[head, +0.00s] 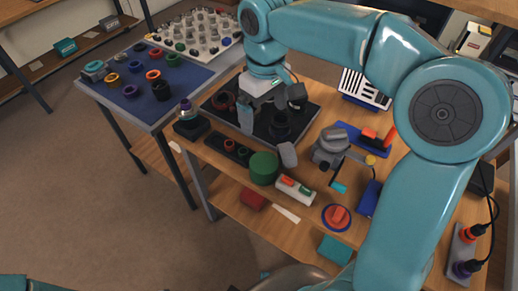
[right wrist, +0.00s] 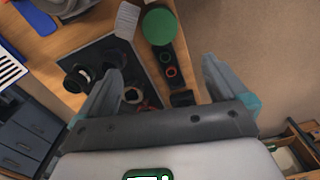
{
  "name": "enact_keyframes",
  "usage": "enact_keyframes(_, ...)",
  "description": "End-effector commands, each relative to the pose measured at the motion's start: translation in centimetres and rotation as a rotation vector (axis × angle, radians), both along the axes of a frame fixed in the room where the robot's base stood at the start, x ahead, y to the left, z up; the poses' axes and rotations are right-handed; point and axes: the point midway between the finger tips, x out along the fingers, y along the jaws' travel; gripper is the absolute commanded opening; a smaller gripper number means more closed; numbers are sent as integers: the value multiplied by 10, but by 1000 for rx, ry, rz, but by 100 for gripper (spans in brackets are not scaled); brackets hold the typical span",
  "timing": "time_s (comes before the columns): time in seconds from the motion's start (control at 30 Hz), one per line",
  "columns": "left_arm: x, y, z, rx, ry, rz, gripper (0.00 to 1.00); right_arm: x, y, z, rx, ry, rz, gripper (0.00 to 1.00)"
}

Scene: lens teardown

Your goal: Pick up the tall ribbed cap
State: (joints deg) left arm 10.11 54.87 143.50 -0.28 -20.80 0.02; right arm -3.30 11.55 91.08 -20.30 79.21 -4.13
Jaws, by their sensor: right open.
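On the dark tray (head: 310,130) stands a black cylinder (head: 280,122), which may be the tall ribbed cap; its ribs are too small to make out. In the right wrist view, black cylindrical parts (right wrist: 77,80) stand on the tray beside the left finger. My right gripper (head: 271,108) is over the tray, pointing down. In its wrist view the fingers (right wrist: 163,72) are wide apart with nothing held between them. One finger hides part of the tray. My left gripper is out of view.
A dark red ring (head: 222,101) lies on the tray. A green cylinder (head: 264,168), a grey block (head: 288,154) and a narrow black holder with red rings (head: 228,147) are in front. A blue mat (head: 185,78) with several rings lies left.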

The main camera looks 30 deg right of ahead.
Motion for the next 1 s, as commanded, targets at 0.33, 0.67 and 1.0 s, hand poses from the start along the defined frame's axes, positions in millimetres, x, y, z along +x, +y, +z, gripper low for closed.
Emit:
enact_keyframes(0.33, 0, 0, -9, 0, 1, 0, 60, -12, -4, -65, -2, 7, -3, 100)
enact_keyframes(0.67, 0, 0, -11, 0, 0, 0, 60, -11, -5, -109, -2, 2, -3, 100)
enact_keyframes(1.0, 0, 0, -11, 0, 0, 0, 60, -10, -3, -156, -2, 5, -2, 100)
